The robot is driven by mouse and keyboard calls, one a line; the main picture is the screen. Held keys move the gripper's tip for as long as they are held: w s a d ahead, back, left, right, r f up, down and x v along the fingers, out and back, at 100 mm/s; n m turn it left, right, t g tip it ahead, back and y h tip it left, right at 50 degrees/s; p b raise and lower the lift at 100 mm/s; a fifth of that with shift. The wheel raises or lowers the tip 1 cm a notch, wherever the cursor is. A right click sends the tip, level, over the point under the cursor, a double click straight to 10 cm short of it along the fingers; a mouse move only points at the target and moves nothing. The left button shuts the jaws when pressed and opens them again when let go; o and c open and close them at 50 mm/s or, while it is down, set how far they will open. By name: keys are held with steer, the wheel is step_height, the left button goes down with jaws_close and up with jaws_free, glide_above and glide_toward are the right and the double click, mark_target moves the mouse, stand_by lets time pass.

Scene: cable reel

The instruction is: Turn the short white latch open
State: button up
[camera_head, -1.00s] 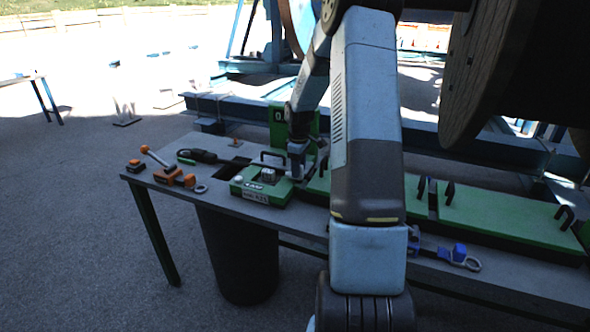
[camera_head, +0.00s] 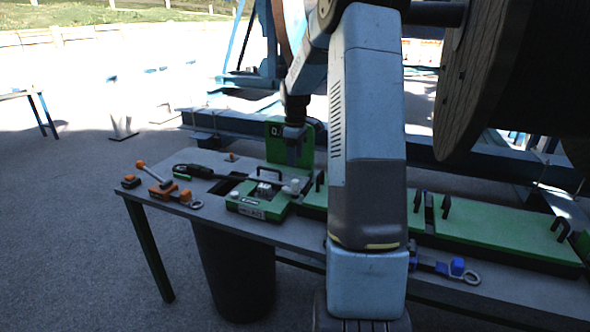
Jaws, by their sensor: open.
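My gripper (camera_head: 295,155) is open and points down, above the right end of the small green box (camera_head: 277,207) on the bench, in front of an upright green panel (camera_head: 274,130). A pale piece (camera_head: 298,186) lies below the gripper at the box's right end. A small pale block (camera_head: 265,190) sits on the box top. I cannot tell which of these pale parts is the short white latch, or how it is turned. No contact between gripper and box shows.
The grey bench (camera_head: 220,219) holds a black-handled tool (camera_head: 196,171) and an orange tool (camera_head: 163,190) at left. Long green covers (camera_head: 500,230) with black handles lie to the right, beside a blue tool (camera_head: 448,268). A large wooden reel (camera_head: 468,85) stands behind; my arm hides the middle.

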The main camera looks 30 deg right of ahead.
steer(key=shift+r, duration=1.45)
steer(key=s+a+r+m+t+h, duration=0.15)
steer(key=s+a+r+m, duration=0.25)
steer(key=s+a+r, duration=1.05)
steer(key=s+a+m+t, duration=0.2)
steer(key=s+a, duration=0.2)
steer(key=s, duration=0.5)
steer(key=s+a+m+t+y, duration=0.1)
steer(key=s+a, duration=0.3)
steer(key=s, duration=0.6)
steer(key=shift+s+m+t, duration=0.25)
steer(key=shift+m+t, duration=0.15)
steer(key=shift+t, duration=0.15)
